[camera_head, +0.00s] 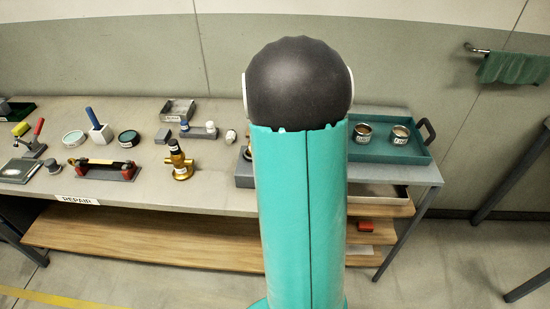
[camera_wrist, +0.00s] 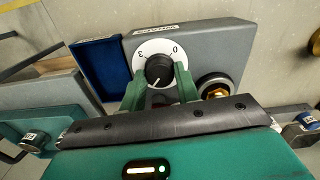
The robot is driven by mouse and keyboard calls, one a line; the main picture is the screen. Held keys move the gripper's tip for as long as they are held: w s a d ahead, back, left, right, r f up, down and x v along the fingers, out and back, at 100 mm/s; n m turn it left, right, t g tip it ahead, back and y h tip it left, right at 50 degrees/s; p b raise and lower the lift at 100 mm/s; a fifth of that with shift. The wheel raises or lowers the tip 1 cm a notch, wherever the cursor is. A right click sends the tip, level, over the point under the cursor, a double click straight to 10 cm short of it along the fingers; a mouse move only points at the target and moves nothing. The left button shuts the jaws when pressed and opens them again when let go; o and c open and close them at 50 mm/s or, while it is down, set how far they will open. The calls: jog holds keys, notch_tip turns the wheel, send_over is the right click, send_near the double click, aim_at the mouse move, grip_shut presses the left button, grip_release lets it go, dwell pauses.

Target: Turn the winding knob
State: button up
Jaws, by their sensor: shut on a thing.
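The winding knob (camera_wrist: 159,69) is black and sits in a white round dial on the face of a grey box (camera_wrist: 215,48). The figures 3 and 0 show on the dial, and a pale pointer line on the knob points down toward my gripper. My gripper (camera_wrist: 159,78) has its two green fingers on either side of the knob, shut on it. In the head view my teal arm hides the knob and my gripper; only part of a grey box (camera_head: 243,172) shows at the arm's left edge.
A round brass-centred fitting (camera_wrist: 215,88) lies close to the right finger. A blue tray (camera_wrist: 97,66) is left of the box.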

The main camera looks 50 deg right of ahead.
jog(key=shift+m, duration=0.5)
jog(key=o, duration=0.9)
jog(key=shift+s, duration=0.1)
jog(key=shift+o, duration=0.3)
jog(key=shift+r, duration=0.1)
notch_tip(320, 180, up, 14)
jog(key=shift+f, duration=0.2)
